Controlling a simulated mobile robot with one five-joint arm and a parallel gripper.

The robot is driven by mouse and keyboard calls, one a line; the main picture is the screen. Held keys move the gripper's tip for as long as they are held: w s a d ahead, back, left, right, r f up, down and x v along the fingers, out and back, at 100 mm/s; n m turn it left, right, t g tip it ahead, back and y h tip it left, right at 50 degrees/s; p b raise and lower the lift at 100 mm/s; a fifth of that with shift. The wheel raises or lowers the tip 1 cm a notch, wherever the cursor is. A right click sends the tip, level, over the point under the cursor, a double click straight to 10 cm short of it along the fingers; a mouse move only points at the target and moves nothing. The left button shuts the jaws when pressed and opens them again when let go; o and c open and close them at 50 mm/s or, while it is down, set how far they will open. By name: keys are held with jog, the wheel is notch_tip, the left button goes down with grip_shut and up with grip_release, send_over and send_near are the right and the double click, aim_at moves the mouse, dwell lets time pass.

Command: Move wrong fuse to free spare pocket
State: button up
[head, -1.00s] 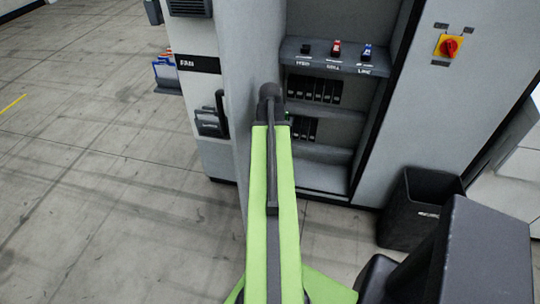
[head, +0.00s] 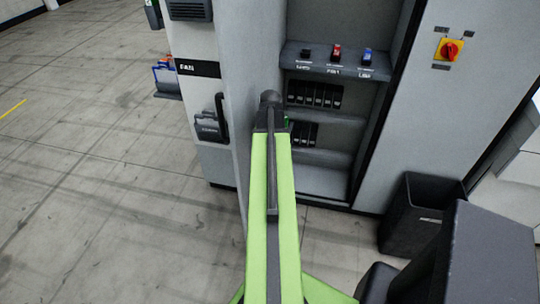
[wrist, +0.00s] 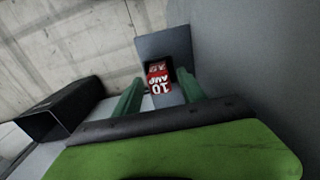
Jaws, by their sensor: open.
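In the wrist view a red fuse (wrist: 158,80) with white lettering, reading "10 AMP" upside down, sits at a dark opening in a grey ledge (wrist: 164,45). My gripper (wrist: 160,92) is open, with one green finger on each side of the fuse. I cannot tell whether the fingers touch it. In the head view a red piece (head: 336,50) and a blue piece (head: 367,54) stand on the labelled upper shelf (head: 300,62), beside a black piece (head: 306,52). My arm hides most of my gripper there; only a bit of green shows at its end.
The open cabinet has rows of black modules (head: 314,95) on lower shelves. A red rotary switch (head: 450,49) is on the right panel, and a black handle (head: 212,122) on the left. A dark bin (head: 418,215) stands at right.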

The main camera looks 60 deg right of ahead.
notch_tip(320, 180, up, 12)
jog(key=p, duration=1.2)
jog(key=shift+r, duration=0.15)
